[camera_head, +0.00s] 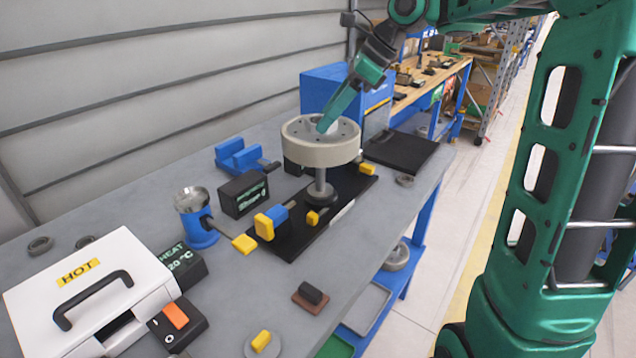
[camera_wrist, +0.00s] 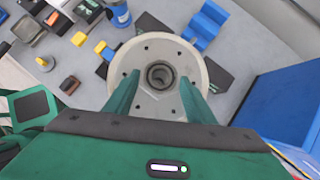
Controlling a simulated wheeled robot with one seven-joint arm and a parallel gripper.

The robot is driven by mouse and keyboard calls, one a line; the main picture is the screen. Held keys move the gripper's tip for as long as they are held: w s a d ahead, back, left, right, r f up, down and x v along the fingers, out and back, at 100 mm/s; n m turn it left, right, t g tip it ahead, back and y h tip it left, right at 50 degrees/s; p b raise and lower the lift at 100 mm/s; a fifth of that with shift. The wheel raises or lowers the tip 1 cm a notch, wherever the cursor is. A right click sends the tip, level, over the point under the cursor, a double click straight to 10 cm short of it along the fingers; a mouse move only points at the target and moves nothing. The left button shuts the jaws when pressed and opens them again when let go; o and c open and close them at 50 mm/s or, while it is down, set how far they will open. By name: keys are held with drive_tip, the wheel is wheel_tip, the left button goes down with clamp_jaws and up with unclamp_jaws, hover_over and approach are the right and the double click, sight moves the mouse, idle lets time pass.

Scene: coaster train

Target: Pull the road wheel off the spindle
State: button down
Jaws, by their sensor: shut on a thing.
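The road wheel (camera_head: 320,152) is a thick pale-grey disc with small holes in its face. It is level, at the upper part of the upright grey spindle (camera_head: 320,182), which rises from a black base plate (camera_head: 285,238). In the wrist view the wheel (camera_wrist: 142,102) is seen from above, with a dark round bore at its centre. My gripper (camera_head: 324,126) reaches down into the wheel from above. In the wrist view my gripper (camera_wrist: 160,85) has a green finger on each side of the hub, shut on the wheel. I cannot tell how far the spindle sits inside the bore.
A blue-and-yellow clamp (camera_head: 271,220) and a black display box (camera_head: 244,194) stand left of the spindle. A blue pot-like stand (camera_head: 201,232) and a white HOT box (camera_head: 92,290) are further left. A blue cabinet (camera_head: 335,88) stands behind. A black mat (camera_head: 402,152) lies right.

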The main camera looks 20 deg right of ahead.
drive_tip(key=shift+r, duration=1.6)
